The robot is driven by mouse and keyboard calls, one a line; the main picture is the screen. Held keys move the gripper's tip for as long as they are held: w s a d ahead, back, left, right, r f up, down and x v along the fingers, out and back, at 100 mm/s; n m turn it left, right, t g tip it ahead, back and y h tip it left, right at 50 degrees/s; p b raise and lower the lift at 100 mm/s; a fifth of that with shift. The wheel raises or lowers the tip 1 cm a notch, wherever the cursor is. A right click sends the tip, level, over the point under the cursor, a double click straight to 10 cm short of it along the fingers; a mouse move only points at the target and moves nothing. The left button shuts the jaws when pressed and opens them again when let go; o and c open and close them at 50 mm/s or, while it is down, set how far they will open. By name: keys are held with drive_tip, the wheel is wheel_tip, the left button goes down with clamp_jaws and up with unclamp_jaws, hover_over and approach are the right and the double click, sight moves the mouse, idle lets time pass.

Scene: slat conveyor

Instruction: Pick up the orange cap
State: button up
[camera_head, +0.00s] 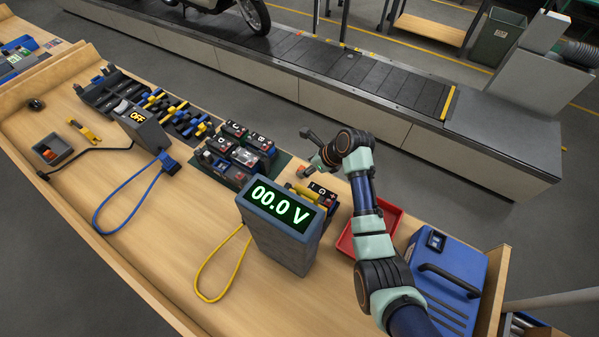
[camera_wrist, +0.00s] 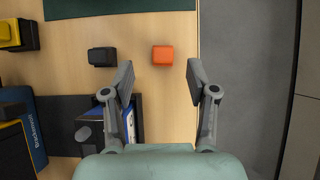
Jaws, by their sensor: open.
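The orange cap (camera_wrist: 162,55) is a small rounded block standing on the wooden bench in the wrist view, close to the bench's right edge. My gripper (camera_wrist: 160,78) is open and empty, with one finger on each side of the cap in the picture. The cap lies just beyond the fingertips in that view and does not appear touched. In the head view my gripper (camera_head: 308,149) is over the bench's far edge, and the cap shows as a small orange patch (camera_head: 302,170) beside it.
A black cap (camera_wrist: 102,56) stands left of the orange one. A blue-and-black battery block (camera_wrist: 20,140) is at lower left. In the head view, a voltage meter (camera_head: 285,245), a red tray (camera_head: 345,243) and a blue case (camera_head: 450,290) stand nearby. A conveyor (camera_head: 360,70) runs behind the bench.

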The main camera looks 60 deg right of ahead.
sight(302, 168)
drive_tip(key=b+x, duration=0.1)
drive_tip(key=x, duration=0.4)
drive_tip(key=shift+d, duration=0.2)
drive_tip(key=shift+c, duration=0.2)
drive_tip(key=c, duration=0.8)
